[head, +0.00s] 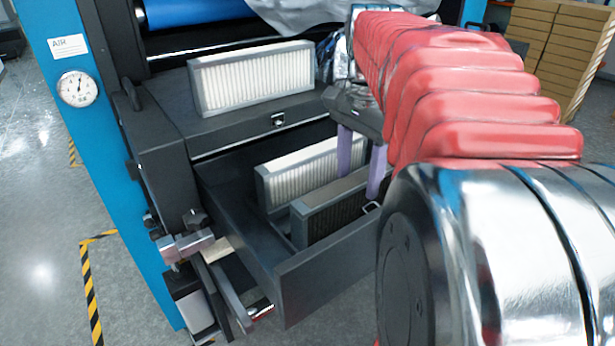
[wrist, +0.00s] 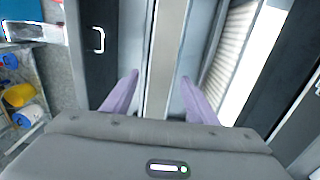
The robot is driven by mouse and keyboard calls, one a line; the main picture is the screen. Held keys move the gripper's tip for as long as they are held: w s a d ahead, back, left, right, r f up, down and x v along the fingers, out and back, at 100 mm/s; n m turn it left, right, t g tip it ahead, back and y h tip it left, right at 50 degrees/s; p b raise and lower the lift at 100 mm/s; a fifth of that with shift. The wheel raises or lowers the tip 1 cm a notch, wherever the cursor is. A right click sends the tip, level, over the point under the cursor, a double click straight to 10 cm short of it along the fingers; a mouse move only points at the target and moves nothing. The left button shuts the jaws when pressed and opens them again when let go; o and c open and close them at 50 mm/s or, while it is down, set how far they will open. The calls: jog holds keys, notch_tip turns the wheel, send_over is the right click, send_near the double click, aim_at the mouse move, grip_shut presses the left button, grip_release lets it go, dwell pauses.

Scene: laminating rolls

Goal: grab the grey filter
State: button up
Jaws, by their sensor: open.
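The grey filter (head: 334,212), with dark grey pleats in a grey frame, stands on edge in the open drawer, nearest the drawer front. My gripper (head: 360,172) is open above the drawer with its two purple fingers pointing down. The fingers are at the filter's right part in the head view, one on the far side and one on the near side. In the wrist view the filter's narrow top (wrist: 166,50) runs between the spread fingers of my gripper (wrist: 158,95). I cannot tell whether either finger touches it.
A white filter (head: 283,180) stands in the drawer just behind the grey one. Another white filter (head: 252,78) stands on the machine top. The drawer front (head: 325,272) has a handle (wrist: 98,39). Stacked boxes (head: 560,40) stand at the back right.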

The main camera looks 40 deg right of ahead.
jog(key=shift+f, duration=0.8)
jog(key=shift+c, duration=0.4)
grip_shut()
